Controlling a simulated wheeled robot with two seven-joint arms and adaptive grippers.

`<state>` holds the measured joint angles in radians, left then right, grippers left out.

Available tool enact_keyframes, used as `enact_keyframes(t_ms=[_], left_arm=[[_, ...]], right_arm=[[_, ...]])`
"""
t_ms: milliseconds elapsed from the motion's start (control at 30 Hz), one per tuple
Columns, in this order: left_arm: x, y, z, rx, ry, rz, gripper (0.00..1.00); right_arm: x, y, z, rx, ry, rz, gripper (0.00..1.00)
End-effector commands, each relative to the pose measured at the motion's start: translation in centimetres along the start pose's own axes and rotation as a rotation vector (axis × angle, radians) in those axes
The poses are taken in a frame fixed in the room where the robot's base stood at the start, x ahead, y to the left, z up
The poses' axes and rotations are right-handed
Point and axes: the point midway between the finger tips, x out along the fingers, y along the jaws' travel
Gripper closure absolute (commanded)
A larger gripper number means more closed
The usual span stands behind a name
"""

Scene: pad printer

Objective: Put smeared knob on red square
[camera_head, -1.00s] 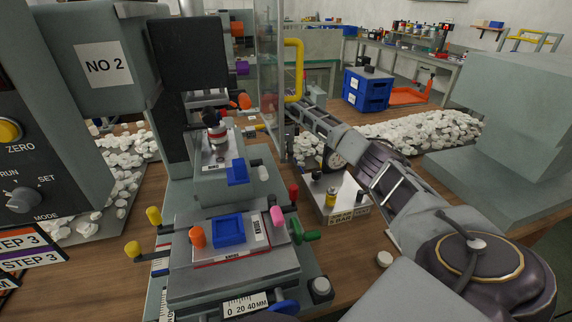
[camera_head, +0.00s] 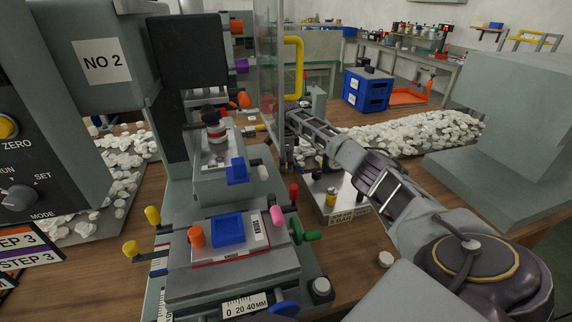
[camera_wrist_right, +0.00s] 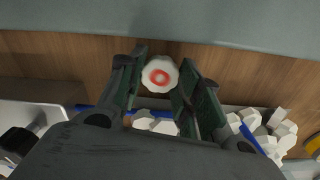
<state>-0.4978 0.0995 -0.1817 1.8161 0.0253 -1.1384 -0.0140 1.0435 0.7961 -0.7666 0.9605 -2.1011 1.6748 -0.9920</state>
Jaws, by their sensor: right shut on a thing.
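The smeared knob (camera_wrist_right: 160,74) is white with a blurred red ring on its face. It shows in the right wrist view between the fingertips of my right gripper (camera_wrist_right: 163,84), which is shut on it. In the head view my right arm reaches to the far side of the bench, beside the clear guard panel, and I cannot make out the knob there. I cannot pick out a plain red square. A red-edged plate (camera_head: 197,265) with a blue square frame (camera_head: 228,230) is at the front of the printer. My left gripper is not in view.
The pad printer stands at centre left, with coloured levers around its stage. A clear guard panel (camera_head: 268,70) with a yellow handle (camera_head: 293,68) stands beside my right arm. White knobs (camera_head: 430,128) are heaped behind the arm. A grey block-like machine (camera_head: 510,130) is at right.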

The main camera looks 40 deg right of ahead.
Motion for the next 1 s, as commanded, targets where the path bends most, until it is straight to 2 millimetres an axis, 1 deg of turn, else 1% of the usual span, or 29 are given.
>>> enact_keyframes(t_ms=[367,400,533,567,867,1000], left_arm=[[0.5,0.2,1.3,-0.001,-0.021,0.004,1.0],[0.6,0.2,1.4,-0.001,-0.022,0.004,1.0],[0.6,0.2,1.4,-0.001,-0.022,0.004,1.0],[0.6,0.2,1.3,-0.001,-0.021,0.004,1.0],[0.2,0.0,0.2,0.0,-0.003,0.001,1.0],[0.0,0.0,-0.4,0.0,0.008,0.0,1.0]], right_arm=[[0.2,0.0,0.0,0.0,0.0,0.0,0.77],[0.2,0.0,0.0,0.0,0.0,0.0,0.63],[0.2,0.0,0.0,0.0,0.0,0.0,0.47],[0.2,0.0,0.0,0.0,0.0,0.0,0.44],[0.2,0.0,0.0,0.0,0.0,0.0,0.44],[-0.2,0.0,0.0,0.0,0.0,-0.001,0.44]])
